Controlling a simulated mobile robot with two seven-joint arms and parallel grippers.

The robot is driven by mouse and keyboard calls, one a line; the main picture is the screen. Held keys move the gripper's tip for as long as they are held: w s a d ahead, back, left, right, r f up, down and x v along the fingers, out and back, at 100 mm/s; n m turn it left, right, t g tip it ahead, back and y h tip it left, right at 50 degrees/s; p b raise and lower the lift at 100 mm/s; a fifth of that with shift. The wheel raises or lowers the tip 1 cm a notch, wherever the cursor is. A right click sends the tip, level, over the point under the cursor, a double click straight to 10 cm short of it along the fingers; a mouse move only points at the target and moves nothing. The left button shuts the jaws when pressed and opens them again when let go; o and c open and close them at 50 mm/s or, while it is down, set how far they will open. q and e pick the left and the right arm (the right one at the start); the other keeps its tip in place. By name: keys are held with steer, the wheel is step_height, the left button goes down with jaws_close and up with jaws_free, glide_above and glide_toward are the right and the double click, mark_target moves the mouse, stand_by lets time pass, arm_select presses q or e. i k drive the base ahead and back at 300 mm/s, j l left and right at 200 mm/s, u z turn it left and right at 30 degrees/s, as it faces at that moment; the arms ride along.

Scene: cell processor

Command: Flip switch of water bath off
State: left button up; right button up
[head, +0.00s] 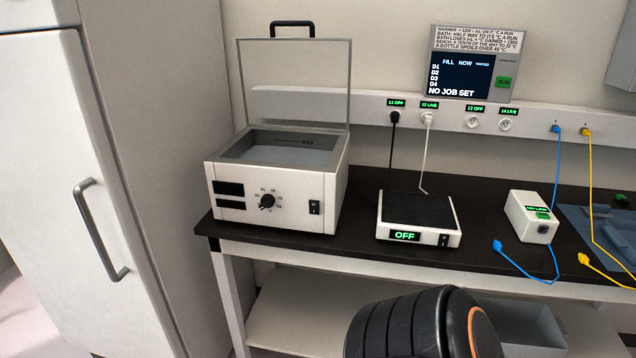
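The water bath (245,204) is a white box at the left end of the dark bench, with its clear lid (293,85) standing open. Its basin (284,152) looks filled with pale liquid. The front has two dark displays (229,188), a black dial (267,201) and a small black rocker switch (315,207) at the right. The switch is too small to tell which side is pressed. Neither gripper is in view, and nothing is touching the bath or covering its switch.
A flat device reading OFF (405,236) stands to the right of the bath, with a small white box (529,222) beyond. A socket rail (367,108) holds a black plug (394,118) and a white plug (427,118). A tall white cabinet (55,150) stands at left.

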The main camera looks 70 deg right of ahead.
mark_target(314, 205)
steer(key=z, duration=1.95)
